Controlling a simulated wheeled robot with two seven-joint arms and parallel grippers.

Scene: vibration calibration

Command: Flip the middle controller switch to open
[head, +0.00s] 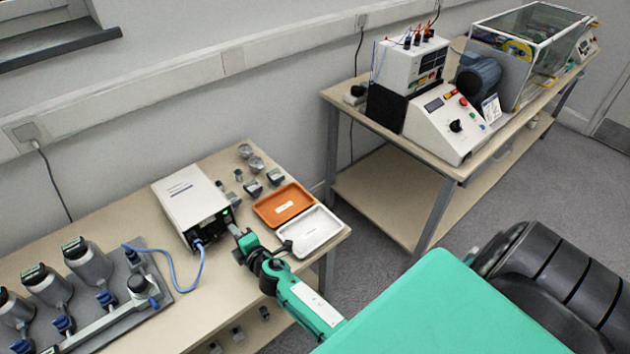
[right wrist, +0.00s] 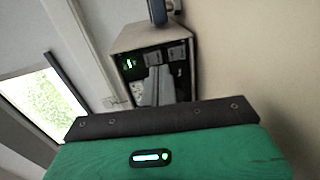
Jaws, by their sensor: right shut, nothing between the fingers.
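The controller (head: 190,199) is a white box on the near table, with a dark front panel carrying a small green light. In the right wrist view the controller (right wrist: 150,38) shows its dark front, a green display and grey switch-like parts at the top. My right gripper (head: 236,230) is shut and empty, with its tips close to the controller's front. In the right wrist view the fingers (right wrist: 157,72) stand before the panel and hide part of it. I cannot tell whether they touch it, nor the middle switch's position. My left gripper is not in view.
A blue cable (head: 201,262) runs from the controller's front. An orange tray (head: 262,208) and a white tray (head: 305,250) lie to its right, with small metal parts (head: 252,163) behind. Several grey devices (head: 90,264) stand at left. Another bench (head: 440,172) holds equipment.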

